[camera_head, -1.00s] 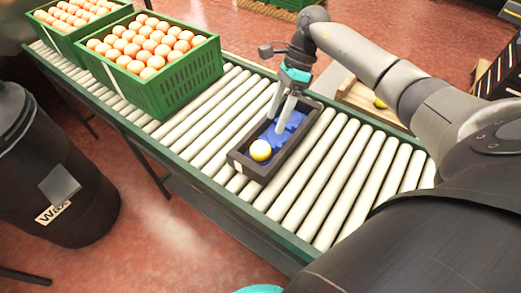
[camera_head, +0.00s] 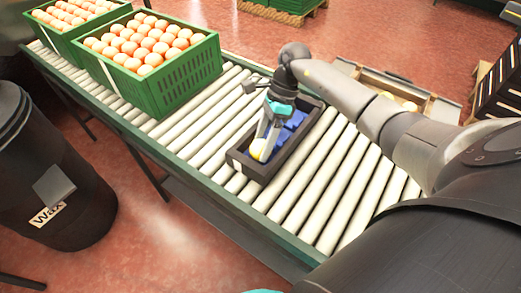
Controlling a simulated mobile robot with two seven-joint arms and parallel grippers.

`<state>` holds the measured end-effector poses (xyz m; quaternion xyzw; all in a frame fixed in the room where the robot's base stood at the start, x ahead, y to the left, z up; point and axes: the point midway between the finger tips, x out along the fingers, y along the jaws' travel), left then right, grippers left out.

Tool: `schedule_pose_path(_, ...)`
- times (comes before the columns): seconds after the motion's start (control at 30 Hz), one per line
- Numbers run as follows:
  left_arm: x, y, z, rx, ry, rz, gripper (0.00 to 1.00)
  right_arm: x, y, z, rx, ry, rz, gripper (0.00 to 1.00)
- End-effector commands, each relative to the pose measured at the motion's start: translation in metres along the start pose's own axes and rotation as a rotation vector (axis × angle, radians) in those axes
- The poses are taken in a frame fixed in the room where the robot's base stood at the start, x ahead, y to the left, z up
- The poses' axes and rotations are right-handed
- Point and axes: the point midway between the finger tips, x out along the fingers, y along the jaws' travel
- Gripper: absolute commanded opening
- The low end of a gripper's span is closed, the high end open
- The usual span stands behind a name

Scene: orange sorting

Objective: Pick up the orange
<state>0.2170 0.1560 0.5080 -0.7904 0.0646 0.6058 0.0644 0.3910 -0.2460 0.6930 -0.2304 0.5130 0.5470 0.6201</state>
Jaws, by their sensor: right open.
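A yellow-orange fruit, the orange (camera_head: 257,155), lies at the near end of a dark tray (camera_head: 264,179) on the roller conveyor. The tray has a blue lining (camera_head: 290,128). My right gripper (camera_head: 262,150) points down into the tray, with its open fingers at the orange and partly covering it. I cannot tell whether the fingers touch it. My left gripper is not in view.
Green crates full of oranges (camera_head: 178,84) stand on the conveyor (camera_head: 325,190) at the left. A black bin labelled Wax (camera_head: 60,150) stands on the floor at left. An open box (camera_head: 425,97) with fruit lies behind my right arm.

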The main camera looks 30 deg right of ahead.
Motion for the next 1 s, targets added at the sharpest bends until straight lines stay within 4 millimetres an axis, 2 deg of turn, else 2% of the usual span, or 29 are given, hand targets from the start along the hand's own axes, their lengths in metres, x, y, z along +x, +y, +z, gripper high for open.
schedule_pose_path(0.2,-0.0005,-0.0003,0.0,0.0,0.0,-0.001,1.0,-0.0001,0.0001,0.0003,0.0,0.0,0.0,0.73)
schedule_pose_path(0.77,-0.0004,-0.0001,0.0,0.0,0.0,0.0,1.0,-0.0003,0.0001,0.0001,0.0,0.0,0.0,0.1)
schedule_pose_path(1.0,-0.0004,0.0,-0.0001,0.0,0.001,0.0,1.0,-0.0007,0.0001,0.0003,0.0,0.0,0.0,0.07)
